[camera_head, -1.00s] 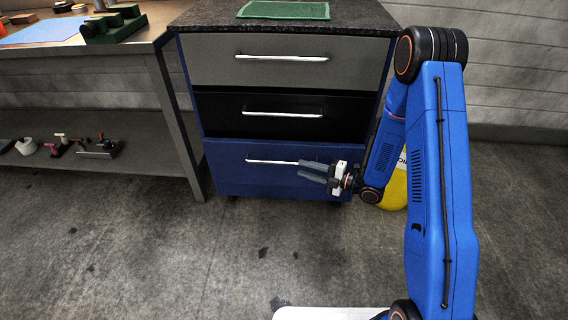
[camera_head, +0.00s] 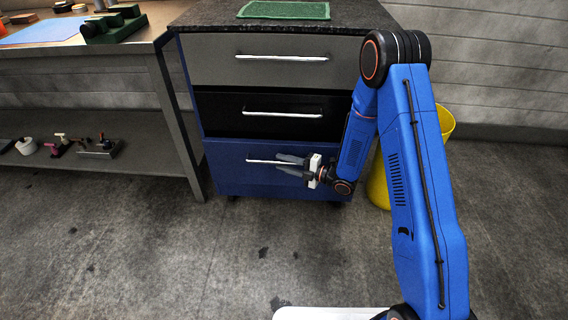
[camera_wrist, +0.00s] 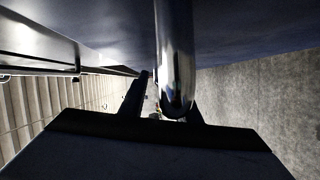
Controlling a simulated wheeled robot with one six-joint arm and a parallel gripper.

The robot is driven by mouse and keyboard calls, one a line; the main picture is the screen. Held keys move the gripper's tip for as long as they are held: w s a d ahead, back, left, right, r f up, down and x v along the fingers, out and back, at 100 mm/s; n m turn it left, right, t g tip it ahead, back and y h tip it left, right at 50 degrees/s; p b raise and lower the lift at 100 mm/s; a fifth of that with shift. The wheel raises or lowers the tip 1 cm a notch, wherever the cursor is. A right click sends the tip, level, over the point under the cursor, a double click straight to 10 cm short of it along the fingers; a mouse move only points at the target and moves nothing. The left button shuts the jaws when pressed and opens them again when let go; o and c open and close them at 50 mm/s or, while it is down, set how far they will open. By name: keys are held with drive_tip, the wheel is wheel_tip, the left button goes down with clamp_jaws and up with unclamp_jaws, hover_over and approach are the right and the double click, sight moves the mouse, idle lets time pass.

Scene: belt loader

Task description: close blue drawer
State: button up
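The blue drawer (camera_head: 235,177) is the lowest of three in the cabinet, below a grey drawer (camera_head: 280,70) and a black drawer (camera_head: 225,118). Its front looks about flush with the others; a small gap cannot be ruled out. My gripper (camera_head: 282,165) is at the right part of the blue drawer's silver handle (camera_head: 260,161), fingers pointing left. In the wrist view the handle (camera_wrist: 175,60) reaches in between the fingers (camera_wrist: 165,95), with a gap beside the left finger. The fingers look apart, not clamped.
A yellow bin (camera_head: 378,186) stands right of the cabinet, partly behind my arm. A metal workbench (camera_head: 170,110) with a lower shelf stands at the left. A green mat (camera_head: 283,10) lies on the cabinet top. The floor in front is clear.

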clamp_jaws()
drive_tip(key=shift+w+d+r, duration=0.1)
drive_tip(key=shift+w, duration=2)
unclamp_jaws()
drive_tip(key=shift+w, duration=0.1)
drive_tip(key=v, duration=1.7)
drive_tip(key=shift+d, duration=0.2)
